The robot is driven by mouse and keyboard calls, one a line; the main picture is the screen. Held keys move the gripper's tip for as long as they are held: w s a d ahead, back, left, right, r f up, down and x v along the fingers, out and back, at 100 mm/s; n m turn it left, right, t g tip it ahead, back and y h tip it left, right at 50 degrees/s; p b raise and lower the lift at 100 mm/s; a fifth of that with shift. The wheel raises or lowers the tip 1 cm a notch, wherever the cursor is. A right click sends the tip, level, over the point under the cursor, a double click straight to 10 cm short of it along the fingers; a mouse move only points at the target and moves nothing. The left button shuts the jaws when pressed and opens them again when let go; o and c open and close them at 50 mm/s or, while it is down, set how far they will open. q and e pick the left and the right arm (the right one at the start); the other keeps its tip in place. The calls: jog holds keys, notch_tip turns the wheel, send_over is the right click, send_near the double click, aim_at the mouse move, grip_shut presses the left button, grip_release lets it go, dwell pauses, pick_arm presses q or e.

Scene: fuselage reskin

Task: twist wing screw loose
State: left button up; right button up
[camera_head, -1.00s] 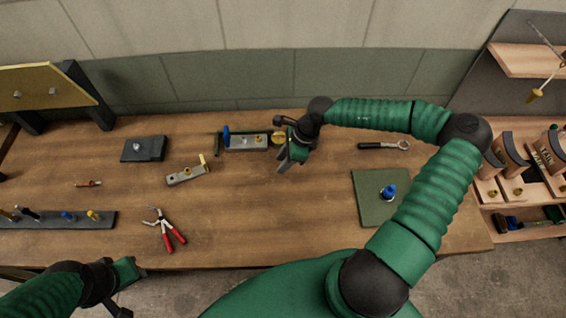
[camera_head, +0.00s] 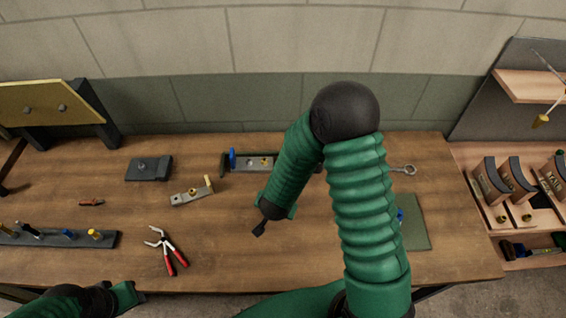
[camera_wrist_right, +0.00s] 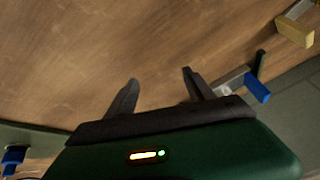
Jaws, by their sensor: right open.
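A grey metal fixture (camera_head: 240,163) lies at the back middle of the bench, with a blue upright piece (camera_head: 232,158) at its left end. Its right end, where a yellow knob that may be the wing screw showed earlier, is hidden behind my right arm. In the right wrist view the blue piece (camera_wrist_right: 257,90) shows right of my fingers. My right gripper (camera_head: 262,226) is over the bench in front of the fixture, apart from it. In the wrist view its two fingers (camera_wrist_right: 160,76) are spread and empty. My left gripper (camera_head: 128,296) is low at the left; its jaws are unclear.
A small grey bracket (camera_head: 188,198) with a yellow tab lies left of my right gripper. Red-handled pliers (camera_head: 168,252) lie nearer the front edge. A dark block (camera_head: 149,169), a tool rack (camera_head: 60,238) and a green mat (camera_head: 414,230) are also on the bench. The front middle is clear.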

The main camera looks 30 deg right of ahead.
jog(key=d+h, duration=0.1)
jog(key=s+d+f+n+t+h+b, duration=0.1)
jog(key=shift+s+h, duration=0.25)
jog(key=shift+h, duration=0.05)
jog(key=shift+w+d+r+n+t+h+b, duration=0.35)
jog(key=shift+d+r+n+t+h, duration=0.2)
jog(key=shift+r+t+h, duration=0.2)
notch_tip(320, 180, up, 5)
jog(key=w+n+t, duration=0.2)
jog(key=t, duration=0.2)
jog(key=shift+m+g+h, duration=0.25)
jog(key=shift+h, duration=0.1)
jog(key=p+x, duration=0.1)
jog(key=x, duration=1.4)
jog(key=shift+w+d, duration=0.1)
jog(key=shift+w+d+f, duration=0.2)
jog(key=shift+w+f, duration=0.05)
jog(key=shift+w, duration=0.25)
jog(key=shift+c, duration=0.3)
